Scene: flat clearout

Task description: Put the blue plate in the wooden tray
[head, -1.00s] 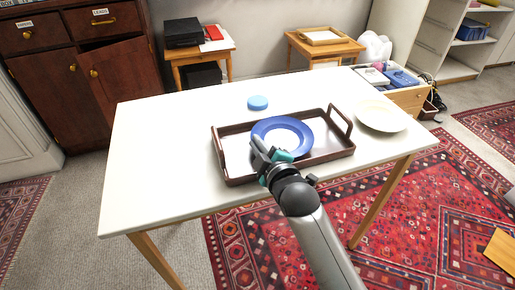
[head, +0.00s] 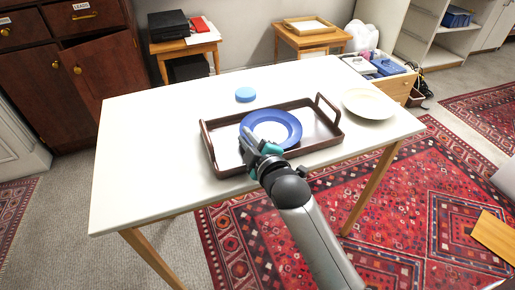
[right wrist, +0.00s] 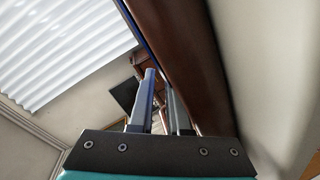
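The blue plate (head: 291,124) has a paler centre and lies inside the brown wooden tray (head: 326,143) on the white table. Whether it rests fully flat is hard to tell. My right gripper (head: 254,145) is at the plate's near left edge, above the tray. In the right wrist view its two fingers (right wrist: 162,105) stand apart with nothing seen between them. The tray's brown wall (right wrist: 185,55) passes close beside them, with a thin blue edge (right wrist: 131,24) along it. My left gripper is not in view.
A cream plate (head: 368,104) lies on the white table (head: 130,150) right of the tray. A blue round object (head: 245,94) stands behind the tray. The table's left part is clear. A wooden crate with items (head: 398,87) stands beyond the right back corner.

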